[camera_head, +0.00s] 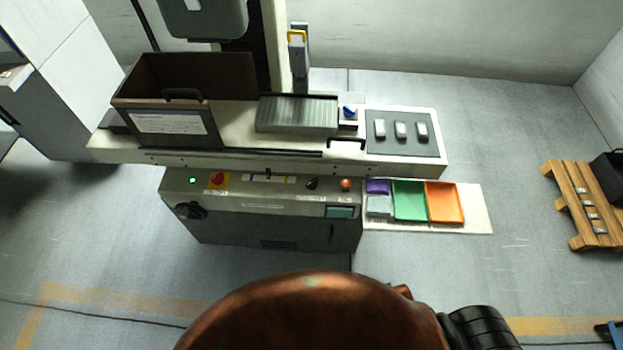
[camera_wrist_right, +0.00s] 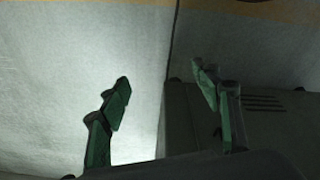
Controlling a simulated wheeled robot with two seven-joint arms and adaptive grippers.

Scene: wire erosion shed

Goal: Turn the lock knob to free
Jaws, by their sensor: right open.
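The machine's control panel (camera_head: 270,187) runs along the front of the machine in the head view. It carries a small black knob (camera_head: 312,183) right of centre, a red rotary switch on a yellow plate (camera_head: 217,180) at left, and an orange-red button (camera_head: 346,184) at right. A larger black knob (camera_head: 190,211) sits on the front left corner. I cannot tell which is the lock knob; labels are too small to read. My right gripper (camera_wrist_right: 162,82) is open and empty in its wrist view, above the floor beside a dark vented cabinet face (camera_wrist_right: 270,115). My left gripper is not in view.
A brown open-topped box (camera_head: 185,100) stands on the machine bed at left. A grey pad (camera_head: 400,145) holds 3 small metal pieces. Purple, green (camera_head: 409,200) and orange trays (camera_head: 444,202) lie right of the panel. A wooden pallet (camera_head: 580,205) is far right. Floor in front is clear.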

